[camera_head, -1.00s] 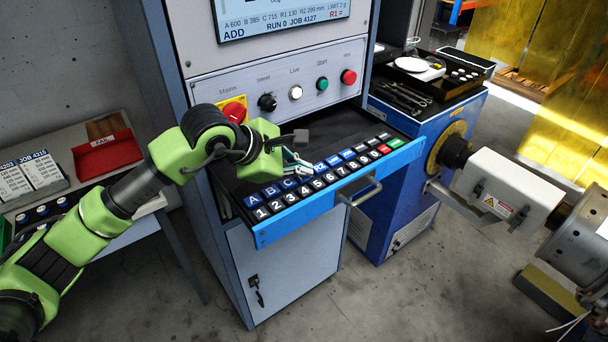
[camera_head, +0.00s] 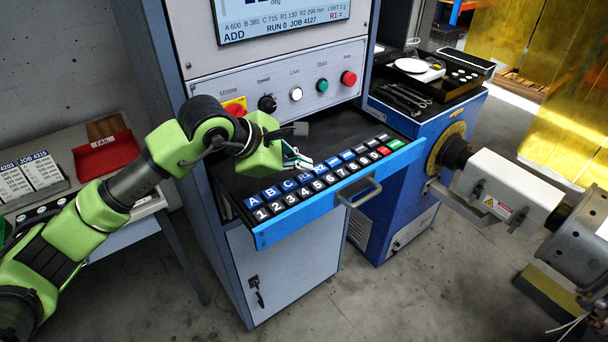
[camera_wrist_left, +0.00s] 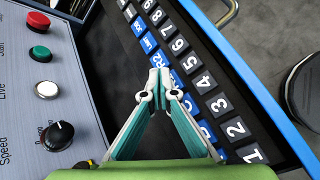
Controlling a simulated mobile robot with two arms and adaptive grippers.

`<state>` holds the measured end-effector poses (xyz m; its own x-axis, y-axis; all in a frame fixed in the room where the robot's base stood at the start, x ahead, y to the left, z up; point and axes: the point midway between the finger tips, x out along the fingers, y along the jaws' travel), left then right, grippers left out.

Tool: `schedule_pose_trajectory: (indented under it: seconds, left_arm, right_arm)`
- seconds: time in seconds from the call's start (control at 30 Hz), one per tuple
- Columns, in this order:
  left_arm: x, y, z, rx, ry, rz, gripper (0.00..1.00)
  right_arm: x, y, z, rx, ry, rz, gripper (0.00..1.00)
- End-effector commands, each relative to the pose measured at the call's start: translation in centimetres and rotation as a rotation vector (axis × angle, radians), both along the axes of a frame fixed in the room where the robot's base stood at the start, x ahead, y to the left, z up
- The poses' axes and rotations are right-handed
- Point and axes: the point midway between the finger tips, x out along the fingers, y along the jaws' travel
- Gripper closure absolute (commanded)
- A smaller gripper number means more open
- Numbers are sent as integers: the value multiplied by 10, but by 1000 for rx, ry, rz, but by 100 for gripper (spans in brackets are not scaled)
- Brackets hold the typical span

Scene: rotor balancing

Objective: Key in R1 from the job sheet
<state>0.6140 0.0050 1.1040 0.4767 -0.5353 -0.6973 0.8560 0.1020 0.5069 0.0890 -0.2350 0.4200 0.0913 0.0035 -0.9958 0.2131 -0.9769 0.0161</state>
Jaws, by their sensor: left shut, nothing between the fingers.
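My left gripper (camera_head: 302,161) is shut and empty, with its fingertips over the blue key row of the keypad drawer (camera_head: 330,204). In the left wrist view the fingertips (camera_wrist_left: 160,82) are together beside the R-lettered blue keys; they partly cover this part of the row, and I cannot tell whether they touch a key. The white-on-black number keys (camera_wrist_left: 208,84) run alongside. The screen (camera_head: 283,22) shows a line of values including R1 130, "RUN 0 JOB 4127", "ADD", and a red "R1 =" with nothing readable after it. My right gripper is not in view.
The control panel above the drawer has a red mains switch (camera_head: 236,108), a speed knob (camera_head: 267,103) and white, green and red buttons. Job cards (camera_head: 40,170) and a red tray (camera_head: 104,152) lie on the left table. Tools (camera_head: 405,98) lie on the blue cabinet.

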Motion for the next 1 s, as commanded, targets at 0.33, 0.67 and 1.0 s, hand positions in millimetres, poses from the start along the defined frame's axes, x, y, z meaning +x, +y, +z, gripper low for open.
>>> schedule_pose_trajectory:
  seconds: [0.33, 0.67, 1.0]
  left_arm:
    - [0, 0, 25, -2, -2, 0, 100]
    - [0, 0, 51, -1, 0, -1, 100]
    - [0, 0, 50, -1, 0, -1, 100]
  right_arm:
    - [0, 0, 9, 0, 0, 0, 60]
    - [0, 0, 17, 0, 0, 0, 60]
    - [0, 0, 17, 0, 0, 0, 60]
